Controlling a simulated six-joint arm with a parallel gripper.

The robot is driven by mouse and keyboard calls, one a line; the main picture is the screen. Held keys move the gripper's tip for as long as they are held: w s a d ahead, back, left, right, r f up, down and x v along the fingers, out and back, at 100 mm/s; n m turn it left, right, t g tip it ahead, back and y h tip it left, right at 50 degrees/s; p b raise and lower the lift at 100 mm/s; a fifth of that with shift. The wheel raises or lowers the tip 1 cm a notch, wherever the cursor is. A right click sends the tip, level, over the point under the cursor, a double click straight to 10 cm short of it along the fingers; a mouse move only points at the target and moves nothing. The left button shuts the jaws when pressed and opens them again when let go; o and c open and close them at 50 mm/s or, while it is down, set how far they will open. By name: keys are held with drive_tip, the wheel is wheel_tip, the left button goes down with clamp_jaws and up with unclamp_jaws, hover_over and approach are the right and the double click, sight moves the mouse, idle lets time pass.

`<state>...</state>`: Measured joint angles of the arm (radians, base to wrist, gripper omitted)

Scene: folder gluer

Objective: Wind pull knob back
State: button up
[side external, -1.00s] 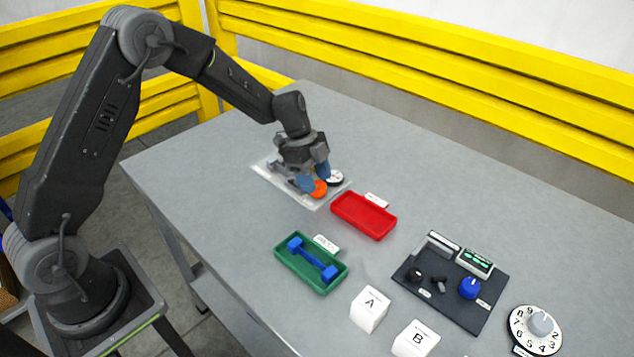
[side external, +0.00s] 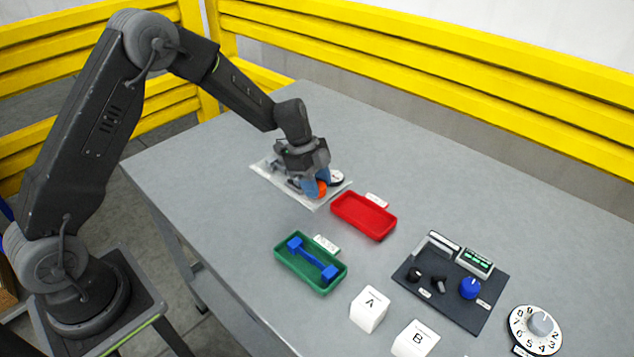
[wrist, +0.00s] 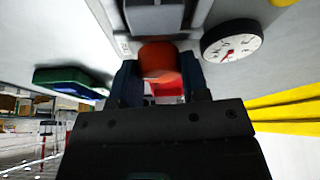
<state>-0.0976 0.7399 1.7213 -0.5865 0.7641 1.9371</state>
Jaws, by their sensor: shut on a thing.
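The orange pull knob (side external: 321,189) is at the front of a small fixture on a pale base plate (side external: 312,206). My gripper (side external: 317,184) is over the fixture, its blue fingers shut on the knob. In the wrist view the knob (wrist: 157,60) sits between the two fingers of my gripper (wrist: 157,80), in front of a grey block (wrist: 155,18). Fingers hide part of the knob in the side view, and the shaft behind it cannot be made out.
A round white dial gauge (side external: 337,177) stands close beside my gripper. A red tray (side external: 390,232) lies just right of the plate. A green tray (side external: 283,260) holds a blue dumbbell (side external: 313,260). A dark control panel (side external: 465,315) is farther right. The table behind is clear.

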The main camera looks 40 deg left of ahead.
drive_tip(key=shift+n, duration=0.5)
drive_tip(key=o, duration=0.6)
drive_tip(key=shift+o, duration=0.2)
drive_tip(key=v, duration=1.4)
drive_tip(key=shift+s, duration=0.2)
